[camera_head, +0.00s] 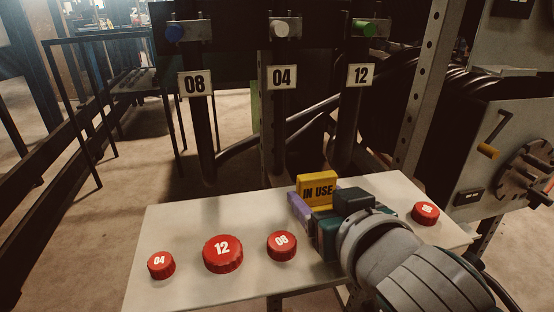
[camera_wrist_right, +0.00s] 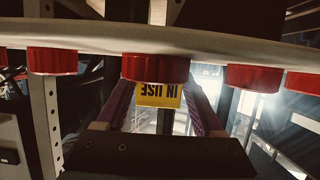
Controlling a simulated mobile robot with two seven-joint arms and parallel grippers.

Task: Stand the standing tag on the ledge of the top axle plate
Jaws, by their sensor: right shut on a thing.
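The yellow tag marked IN USE (camera_head: 317,190) is upright between the fingers of my right gripper (camera_head: 314,204), just above the white table. In the right wrist view the tag (camera_wrist_right: 158,96) shows upside down between the two purple fingers of the gripper (camera_wrist_right: 160,105), which are shut on it. Its lower part is hidden by the gripper in the head view. A flat grey plate with a ledge-like top (camera_head: 505,71) stands beside the hose reel at the right; I cannot tell if it is the top axle plate. My left gripper is not in view.
The white table (camera_head: 190,280) carries red caps marked 04 (camera_head: 161,265), 12 (camera_head: 222,254) and 08 (camera_head: 282,246), and another red cap (camera_head: 425,213) right of my gripper. Hoses hang behind under labels 08, 04 and 12. A perforated post (camera_head: 428,90) and a dial box (camera_head: 500,155) stand right.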

